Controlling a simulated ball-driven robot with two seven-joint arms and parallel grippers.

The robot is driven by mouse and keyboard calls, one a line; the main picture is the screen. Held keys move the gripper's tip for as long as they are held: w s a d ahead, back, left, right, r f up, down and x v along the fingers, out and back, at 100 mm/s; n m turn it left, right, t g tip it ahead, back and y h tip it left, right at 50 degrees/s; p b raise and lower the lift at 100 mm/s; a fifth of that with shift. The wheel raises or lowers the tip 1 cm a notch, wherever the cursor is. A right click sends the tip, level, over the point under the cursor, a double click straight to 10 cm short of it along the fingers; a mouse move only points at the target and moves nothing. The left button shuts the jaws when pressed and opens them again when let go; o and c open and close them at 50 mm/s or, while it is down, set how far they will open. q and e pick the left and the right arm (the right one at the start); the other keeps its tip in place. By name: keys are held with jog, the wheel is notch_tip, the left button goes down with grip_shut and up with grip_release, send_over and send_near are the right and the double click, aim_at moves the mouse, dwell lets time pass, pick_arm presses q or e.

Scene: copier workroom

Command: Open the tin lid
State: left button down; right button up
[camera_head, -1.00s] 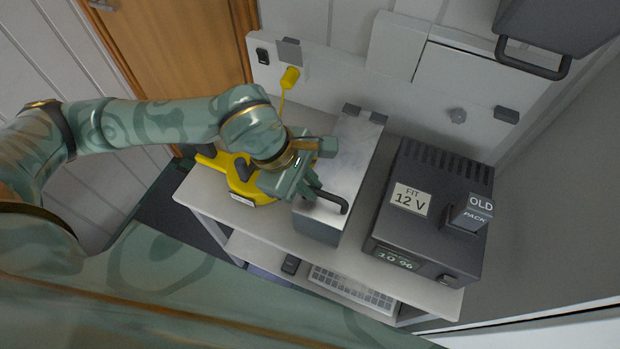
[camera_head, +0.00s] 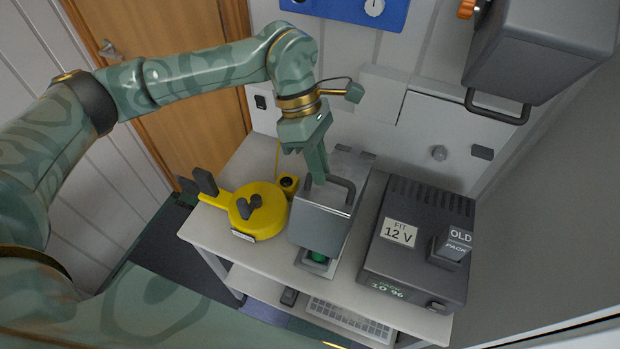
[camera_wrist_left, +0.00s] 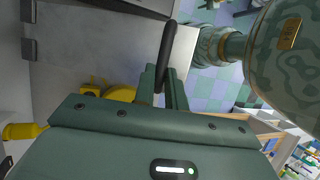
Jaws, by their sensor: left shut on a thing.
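The tin is a grey metal box on the bench in the head view; its lower front wall (camera_head: 312,268) shows under the raised lid (camera_head: 316,228). The lid is tilted up at its front edge, and its dark bar handle (camera_head: 346,188) is on top. A green thing (camera_head: 319,257) shows in the gap below the lid. My left gripper (camera_head: 322,180) is shut on the handle. In the left wrist view the handle (camera_wrist_left: 168,50) runs between the fingers (camera_wrist_left: 163,85). The lid's far edge is partly hidden by my gripper. My right gripper is not in view.
A yellow round tool (camera_head: 265,208) lies left of the tin, with a small yellow item (camera_head: 289,184) beside it. A dark charger box (camera_head: 415,250) marked 12 V stands close on the right, holding a pack labelled OLD (camera_head: 452,246). A grey box with a handle (camera_head: 545,50) hangs above right.

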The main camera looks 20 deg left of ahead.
pick_arm(q)
jog(key=shift+s+d+r, duration=0.1)
jog(key=shift+s+d, duration=0.05)
jog(key=shift+d, duration=0.15)
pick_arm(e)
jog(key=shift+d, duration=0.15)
pick_arm(q)
jog(key=c, duration=1.5)
grip_release()
jog(key=shift+d, duration=0.15)
jog(key=shift+o, duration=0.2)
jog(key=shift+d, duration=0.4)
jog(key=shift+a+r, duration=0.1)
jog(key=shift+a, duration=0.3)
jog(key=v, duration=1.6)
jog(key=shift+d, duration=0.4)
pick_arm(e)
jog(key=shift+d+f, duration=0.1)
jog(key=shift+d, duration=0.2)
